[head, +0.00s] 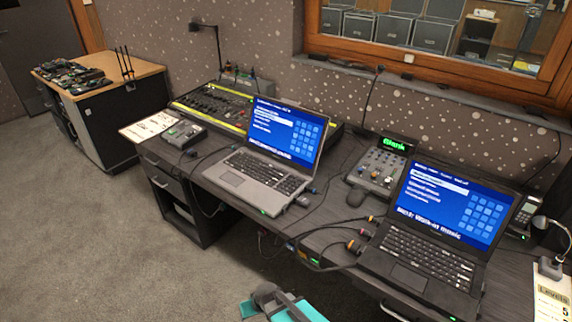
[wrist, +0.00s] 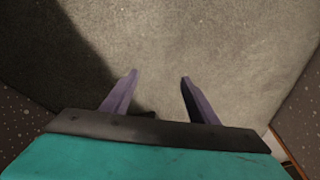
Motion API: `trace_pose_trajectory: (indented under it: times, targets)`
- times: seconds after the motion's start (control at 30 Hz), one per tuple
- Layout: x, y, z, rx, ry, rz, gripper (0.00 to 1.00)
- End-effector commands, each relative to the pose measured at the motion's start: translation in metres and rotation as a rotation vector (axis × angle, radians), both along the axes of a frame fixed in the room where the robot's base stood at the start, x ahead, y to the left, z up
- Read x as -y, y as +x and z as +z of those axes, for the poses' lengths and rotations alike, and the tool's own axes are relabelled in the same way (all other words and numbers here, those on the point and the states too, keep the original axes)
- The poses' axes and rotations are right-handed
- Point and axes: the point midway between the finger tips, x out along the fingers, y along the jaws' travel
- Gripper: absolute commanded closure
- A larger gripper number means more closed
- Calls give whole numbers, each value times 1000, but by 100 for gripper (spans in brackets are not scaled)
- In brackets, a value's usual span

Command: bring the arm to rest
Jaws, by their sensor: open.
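My gripper (wrist: 158,78) shows in the wrist view with its two purple fingers apart and nothing between them. Grey carpet (wrist: 190,40) lies beyond the fingertips, with a dark shadow on the left. In the head view a teal and dark grey part of my arm (head: 285,306) shows at the bottom edge, over the carpet and in front of the desk. The fingertips are not visible in the head view.
A dark desk (head: 325,213) carries a left laptop (head: 270,150), a right laptop (head: 435,235), a small fader unit (head: 380,168) with a green display, and a large mixing console (head: 212,103). Cables hang over its front edge. Open carpet (head: 110,240) lies at the left.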

Motion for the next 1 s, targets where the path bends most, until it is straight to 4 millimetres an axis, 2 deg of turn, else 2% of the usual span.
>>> trace_pose_trajectory:
  times: [0.03,0.1,0.27,0.5,0.8,1.0]
  targets:
    - [19,-5,0,-31,-20,-20,46]
    - [41,-13,-4,-74,-47,-42,46]
    - [91,-35,-10,-177,-104,-93,46]
    - [159,-77,-12,-338,-179,-175,46]
    - [231,-141,-2,-551,-256,-273,46]
    - [265,-183,10,-685,-291,-330,46]
